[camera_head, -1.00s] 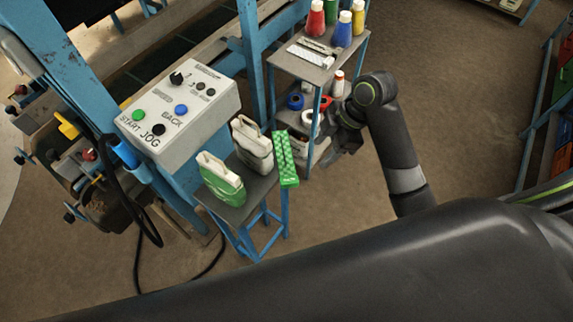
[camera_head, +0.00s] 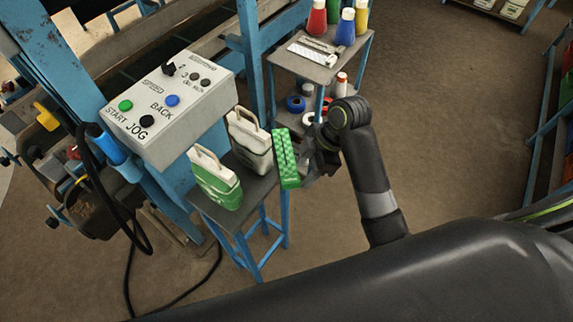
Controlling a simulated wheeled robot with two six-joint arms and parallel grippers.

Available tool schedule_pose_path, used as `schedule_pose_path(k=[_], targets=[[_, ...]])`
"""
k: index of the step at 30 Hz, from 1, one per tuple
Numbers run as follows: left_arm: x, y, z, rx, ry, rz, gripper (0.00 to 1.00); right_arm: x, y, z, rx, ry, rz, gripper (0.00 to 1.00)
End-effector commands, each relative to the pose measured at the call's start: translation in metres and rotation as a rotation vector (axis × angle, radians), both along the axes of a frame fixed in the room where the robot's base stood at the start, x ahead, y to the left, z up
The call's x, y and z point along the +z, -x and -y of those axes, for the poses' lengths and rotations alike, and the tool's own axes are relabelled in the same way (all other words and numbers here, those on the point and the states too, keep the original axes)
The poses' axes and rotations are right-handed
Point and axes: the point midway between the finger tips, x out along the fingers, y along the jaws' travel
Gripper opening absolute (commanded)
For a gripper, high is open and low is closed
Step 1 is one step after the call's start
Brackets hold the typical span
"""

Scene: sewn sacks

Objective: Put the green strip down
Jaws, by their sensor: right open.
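The green strip (camera_head: 285,158), with a bumpy patterned face, is at the right edge of a small grey-topped blue stand (camera_head: 258,188). It looks upright or tilted; I cannot tell whether it leans on anything. My right gripper (camera_head: 304,168) is open, just to the right of the strip and close beside it. Its fingers are small and dark here, so I cannot tell whether they touch the strip. My left gripper is out of view.
A shelf (camera_head: 318,70) with thread cones stands at the back. Open floor lies to the right.

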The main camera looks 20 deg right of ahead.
Motion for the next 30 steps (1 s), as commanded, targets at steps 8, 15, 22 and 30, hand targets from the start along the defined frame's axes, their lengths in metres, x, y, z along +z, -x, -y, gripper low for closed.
schedule_pose_path(k=[8, 15, 22, 30], targets=[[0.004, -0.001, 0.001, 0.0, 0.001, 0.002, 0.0, -0.032, -0.003, -0.015, 0.0, -0.001, -0.002, 0.49], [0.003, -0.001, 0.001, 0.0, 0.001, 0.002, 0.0, -0.034, -0.003, -0.015, -0.001, 0.001, 0.0, 0.49], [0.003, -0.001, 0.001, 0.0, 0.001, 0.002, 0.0, -0.034, -0.003, -0.015, 0.0, 0.001, 0.001, 0.2], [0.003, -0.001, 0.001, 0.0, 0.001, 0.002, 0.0, -0.034, -0.003, -0.015, 0.0, 0.0, 0.001, 0.0]])
